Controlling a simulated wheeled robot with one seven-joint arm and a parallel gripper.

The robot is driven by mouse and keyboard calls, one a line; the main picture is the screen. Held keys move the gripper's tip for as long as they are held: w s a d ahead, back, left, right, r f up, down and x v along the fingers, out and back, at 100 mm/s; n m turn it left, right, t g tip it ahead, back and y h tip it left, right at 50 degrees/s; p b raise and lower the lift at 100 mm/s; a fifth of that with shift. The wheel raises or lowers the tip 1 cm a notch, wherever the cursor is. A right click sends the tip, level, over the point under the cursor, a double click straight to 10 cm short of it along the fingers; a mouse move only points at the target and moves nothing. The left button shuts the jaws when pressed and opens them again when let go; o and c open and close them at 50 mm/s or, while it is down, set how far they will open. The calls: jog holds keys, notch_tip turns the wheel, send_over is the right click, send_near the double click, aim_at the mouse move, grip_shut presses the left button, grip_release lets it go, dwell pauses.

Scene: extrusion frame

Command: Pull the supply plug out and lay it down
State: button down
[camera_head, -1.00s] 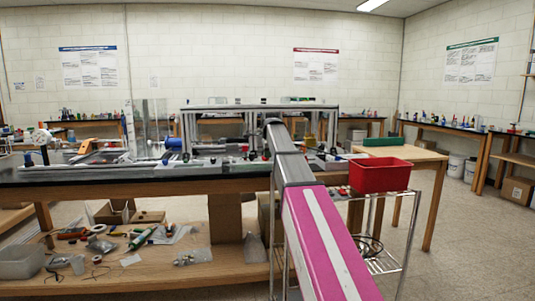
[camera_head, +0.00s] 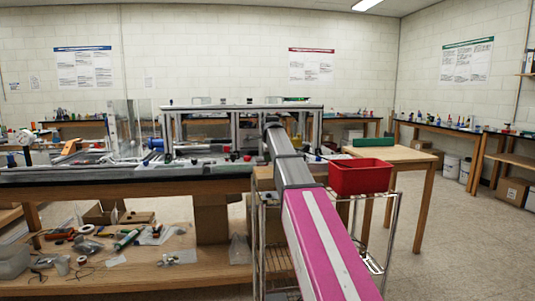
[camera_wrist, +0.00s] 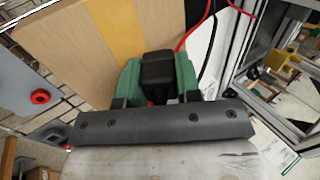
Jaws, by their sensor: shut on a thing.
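In the wrist view my gripper (camera_wrist: 157,90) has green fingers, and they are shut on a black block-shaped plug (camera_wrist: 158,72). A red cable (camera_wrist: 196,30) and a black cable (camera_wrist: 207,45) show close to the plug on its upper right; where they join it is hidden. I see no socket around the plug's visible end, but its lower part is hidden by the gripper. In the head view the extrusion frame (camera_head: 240,107) stands on the long bench, and my arm hides the gripper and plug.
A wooden surface with a yellow band (camera_wrist: 112,35) lies beyond the plug. Metal extrusions (camera_wrist: 265,90) stand close on the right in the wrist view. In the head view, a red bin (camera_head: 360,177) sits on a wire rack, with a wooden table (camera_head: 410,155) behind it.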

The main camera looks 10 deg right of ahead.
jog(key=shift+f, duration=2.2)
jog(key=c, duration=0.7)
grip_release()
jog(key=shift+c, duration=0.2)
jog(key=shift+s+r, duration=0.1)
jog(key=v, duration=1)
jog(key=shift+s+r, duration=0.15)
jog(key=shift+r, duration=0.1)
